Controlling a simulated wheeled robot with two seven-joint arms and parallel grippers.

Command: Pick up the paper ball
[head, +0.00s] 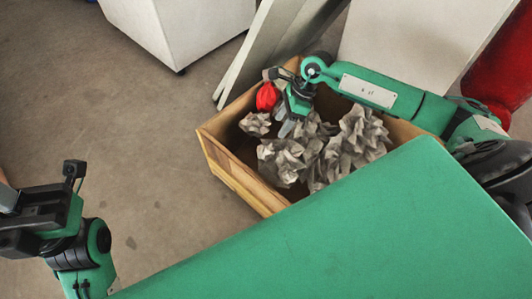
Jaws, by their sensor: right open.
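Several crumpled grey paper balls lie in an open wooden box in the middle of the head view. A small paper ball (256,124) is near the left wall, a larger paper ball (283,161) is nearer the front, and another large paper ball (361,135) is at the right. My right gripper (285,127) reaches down into the box from the right, open, with its fingers among the paper close to the small ball. Whether it touches any paper is unclear. My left gripper (10,205) is at the left edge, partly cut off, away from the box.
The wooden box (236,184) stands on the bare floor (150,150). A small red object (266,97) shows beside my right gripper. Pale panels (262,50) lean behind the box, a white cabinet (180,30) stands at the back left, and a red cylinder (503,75) is at the right.

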